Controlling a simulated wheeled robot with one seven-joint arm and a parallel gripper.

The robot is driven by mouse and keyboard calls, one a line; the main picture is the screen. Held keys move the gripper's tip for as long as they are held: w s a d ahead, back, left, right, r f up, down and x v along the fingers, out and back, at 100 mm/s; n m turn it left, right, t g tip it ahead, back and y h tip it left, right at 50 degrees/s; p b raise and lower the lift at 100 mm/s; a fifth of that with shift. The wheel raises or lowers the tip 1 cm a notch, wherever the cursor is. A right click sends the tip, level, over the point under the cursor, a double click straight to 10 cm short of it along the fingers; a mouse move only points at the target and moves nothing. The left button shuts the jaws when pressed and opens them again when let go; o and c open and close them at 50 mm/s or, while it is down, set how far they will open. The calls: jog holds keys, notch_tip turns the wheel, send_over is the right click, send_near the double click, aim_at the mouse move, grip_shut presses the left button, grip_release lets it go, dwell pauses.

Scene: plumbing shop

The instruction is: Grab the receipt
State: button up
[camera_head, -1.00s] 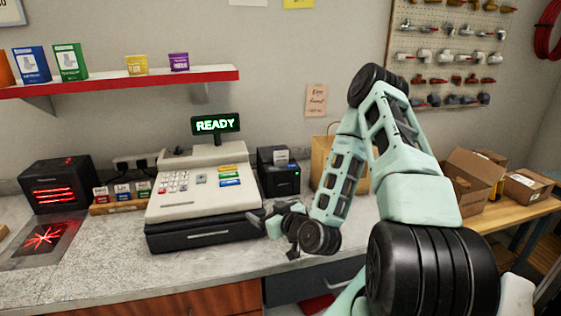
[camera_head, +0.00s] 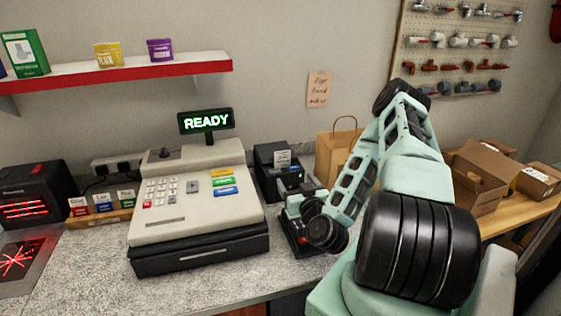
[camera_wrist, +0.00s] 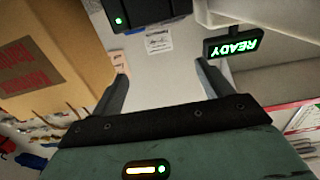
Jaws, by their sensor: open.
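The receipt (camera_head: 283,158) is a small white printed slip standing up from the top of the black receipt printer (camera_head: 268,185), right of the cash register. My gripper (camera_head: 292,192) is low in front of the printer, partly hidden by my own wrist. In the wrist view, which looks turned over, the dark printer (camera_wrist: 140,14) is at the top edge and the receipt (camera_wrist: 160,42) extends below it. My gripper (camera_wrist: 162,66) is open there, its two fingers apart on either side of the receipt, with nothing held between them.
The cash register (camera_head: 195,205) with its READY display (camera_head: 206,121) stands close left. A brown paper bag (camera_head: 333,155) stands close right, behind my arm. A small dark device with red (camera_head: 298,238) sits under my gripper. Cardboard boxes (camera_head: 480,178) are farther right.

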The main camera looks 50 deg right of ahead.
jog(key=b+x, duration=0.7)
jog(key=b, duration=0.4)
jog(key=shift+d+f, duration=0.15)
jog(key=shift+w+b, duration=0.1)
jog(key=shift+b, duration=0.55)
jog(key=b, duration=0.3)
jog(key=shift+w+f, duration=0.1)
jog(key=shift+f, duration=0.05)
